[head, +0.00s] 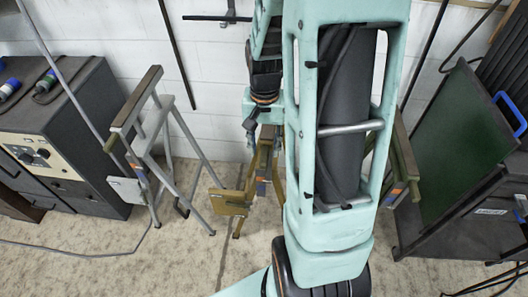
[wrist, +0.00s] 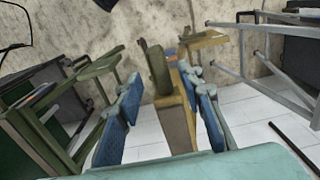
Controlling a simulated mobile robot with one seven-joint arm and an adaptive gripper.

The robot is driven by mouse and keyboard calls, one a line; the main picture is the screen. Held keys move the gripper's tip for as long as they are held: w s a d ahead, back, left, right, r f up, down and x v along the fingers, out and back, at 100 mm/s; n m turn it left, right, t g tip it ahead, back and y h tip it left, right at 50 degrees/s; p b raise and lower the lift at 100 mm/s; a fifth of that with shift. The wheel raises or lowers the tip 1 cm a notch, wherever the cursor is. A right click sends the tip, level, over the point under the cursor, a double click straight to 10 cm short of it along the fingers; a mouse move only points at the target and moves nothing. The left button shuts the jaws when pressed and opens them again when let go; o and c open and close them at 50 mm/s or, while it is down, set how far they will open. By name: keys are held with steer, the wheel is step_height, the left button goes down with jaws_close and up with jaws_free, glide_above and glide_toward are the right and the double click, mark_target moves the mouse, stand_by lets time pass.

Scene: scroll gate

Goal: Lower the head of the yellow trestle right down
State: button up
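The yellow trestle (head: 231,199) stands in the middle of the head view, a mustard-brown frame with a flat plate low on its near side. My arm hides much of its right side and upper part. In the wrist view, the yellow trestle's long head (wrist: 173,125) runs between the two blue-padded fingers of my gripper (wrist: 163,82). The fingers are apart, one on each side of the head, with a visible gap at the left finger. I cannot tell whether the right finger touches it. How high the head sits is hard to judge.
A grey trestle (head: 150,127) stands to the left and an olive-green trestle (head: 404,160) to the right, partly behind my arm. A dark cabinet (head: 85,130) stands far left, and a dark rack with a green panel (head: 455,145) far right. A white block wall is close behind.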

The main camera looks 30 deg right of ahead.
mark_target(265, 156)
steer(key=shift+f, duration=1.55)
jaws_close()
